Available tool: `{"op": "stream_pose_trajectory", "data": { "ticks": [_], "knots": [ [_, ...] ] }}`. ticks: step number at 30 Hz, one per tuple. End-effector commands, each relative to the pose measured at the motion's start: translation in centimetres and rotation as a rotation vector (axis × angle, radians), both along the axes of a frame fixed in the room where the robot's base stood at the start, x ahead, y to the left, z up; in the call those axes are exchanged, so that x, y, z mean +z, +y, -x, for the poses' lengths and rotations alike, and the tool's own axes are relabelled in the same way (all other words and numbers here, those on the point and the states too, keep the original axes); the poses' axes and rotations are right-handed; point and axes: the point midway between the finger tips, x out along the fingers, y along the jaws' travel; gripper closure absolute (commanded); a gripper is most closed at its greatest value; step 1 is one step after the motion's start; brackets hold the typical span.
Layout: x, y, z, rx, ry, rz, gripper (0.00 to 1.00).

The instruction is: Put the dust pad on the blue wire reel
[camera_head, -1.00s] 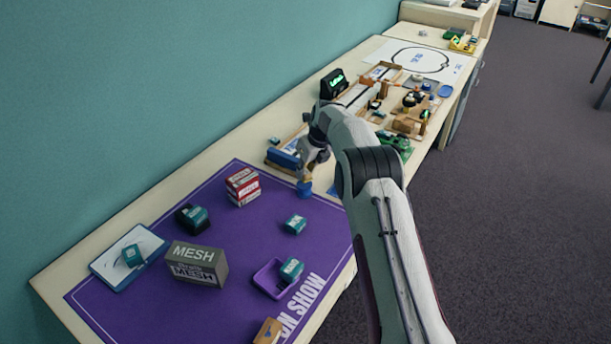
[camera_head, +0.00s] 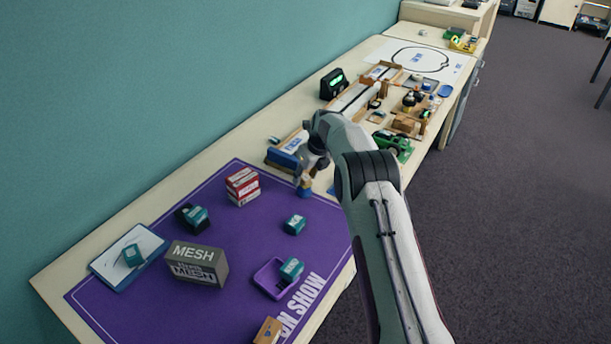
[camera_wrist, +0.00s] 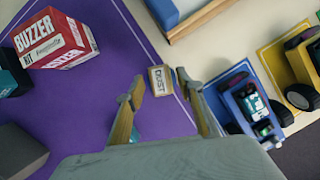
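The dust pad is a small tan block with a white "DUST" label. In the wrist view the dust pad (camera_wrist: 160,80) lies between and just past my fingertips, near the purple mat's edge. My gripper (camera_wrist: 158,88) is open, with narrow gaps beside the pad. In the head view my gripper (camera_head: 305,176) points down at the mat's far right edge. A small blue thing (camera_head: 304,192) shows under the fingertips; I cannot tell whether it is the blue wire reel. No other reel is clearly identifiable.
The red and white buzzer kit boxes (camera_head: 242,186) stand left of my gripper. The grey mesh box (camera_head: 197,264), several teal blocks and a purple tray (camera_head: 270,279) are on the mat (camera_head: 240,300). A blue and wood holder (camera_head: 288,152) stands behind; a green toy vehicle (camera_head: 393,145) is right.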

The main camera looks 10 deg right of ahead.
Motion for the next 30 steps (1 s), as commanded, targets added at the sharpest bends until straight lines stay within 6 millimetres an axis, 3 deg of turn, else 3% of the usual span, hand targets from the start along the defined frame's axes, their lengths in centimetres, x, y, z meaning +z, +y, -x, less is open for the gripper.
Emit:
{"op": "stream_pose_trajectory", "data": {
  "ticks": [14, 30],
  "knots": [
    [1.1, -0.1, 0.2, 0.0, 0.0, 0.0, 0.63],
    [6.2, -1.0, 2.2, -0.001, -0.001, 0.0, 0.63]
  ]
}}
